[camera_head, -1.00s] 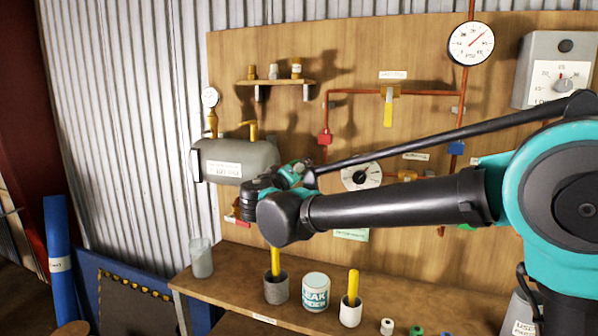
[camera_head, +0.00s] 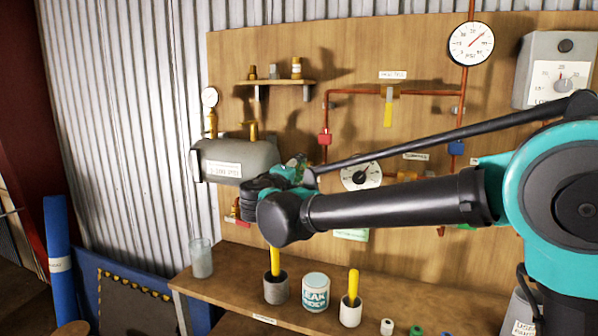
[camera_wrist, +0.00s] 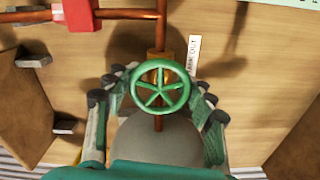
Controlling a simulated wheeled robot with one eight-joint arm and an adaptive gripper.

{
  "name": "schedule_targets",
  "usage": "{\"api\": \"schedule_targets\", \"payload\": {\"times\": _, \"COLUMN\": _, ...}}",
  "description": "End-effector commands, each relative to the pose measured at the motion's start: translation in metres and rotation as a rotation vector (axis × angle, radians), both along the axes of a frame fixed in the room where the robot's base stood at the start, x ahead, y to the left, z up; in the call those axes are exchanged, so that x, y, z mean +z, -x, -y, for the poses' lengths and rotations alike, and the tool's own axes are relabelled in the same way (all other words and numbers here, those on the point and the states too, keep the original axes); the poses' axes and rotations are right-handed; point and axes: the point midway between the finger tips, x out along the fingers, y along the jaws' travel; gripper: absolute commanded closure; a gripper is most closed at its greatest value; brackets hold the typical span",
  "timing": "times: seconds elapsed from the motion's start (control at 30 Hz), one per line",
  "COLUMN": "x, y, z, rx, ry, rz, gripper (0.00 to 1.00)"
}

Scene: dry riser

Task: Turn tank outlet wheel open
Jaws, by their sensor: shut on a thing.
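The green five-spoked tank outlet wheel (camera_wrist: 160,87) faces the wrist camera, on a brass valve in front of the board. A label (camera_wrist: 193,55) with partly readable text stands beside it. My gripper (camera_wrist: 161,84) has one finger at the left of the wheel and one at the right, shut on its rim. In the head view my gripper (camera_head: 272,182) is at the right end of the grey tank (camera_head: 222,157), and my arm hides most of the wheel. The tank also shows below the wheel in the wrist view (camera_wrist: 155,138).
Copper pipe with a red block (camera_head: 325,138) runs across the board above. Below, the bench (camera_head: 235,265) carries a glass jar (camera_head: 201,258), a leak tin (camera_head: 315,293) and cups with yellow handles.

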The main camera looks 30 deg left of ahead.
Motion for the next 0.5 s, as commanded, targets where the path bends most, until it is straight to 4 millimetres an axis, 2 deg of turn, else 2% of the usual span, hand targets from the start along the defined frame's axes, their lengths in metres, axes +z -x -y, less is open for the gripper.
{"api": "schedule_targets", "payload": {"times": 0.4, "x": -0.0005, "y": 0.0006, "z": -0.0004, "rx": 0.001, "ry": 0.009, "rz": 0.000, "gripper": 0.77}}
{"api": "schedule_targets", "payload": {"times": 0.43, "x": -0.0005, "y": 0.0006, "z": -0.0004, "rx": 0.001, "ry": 0.009, "rz": 0.000, "gripper": 0.46}}
{"api": "schedule_targets", "payload": {"times": 0.5, "x": -0.0004, "y": 0.0005, "z": -0.0004, "rx": 0.001, "ry": 0.009, "rz": 0.000, "gripper": 0.38}}
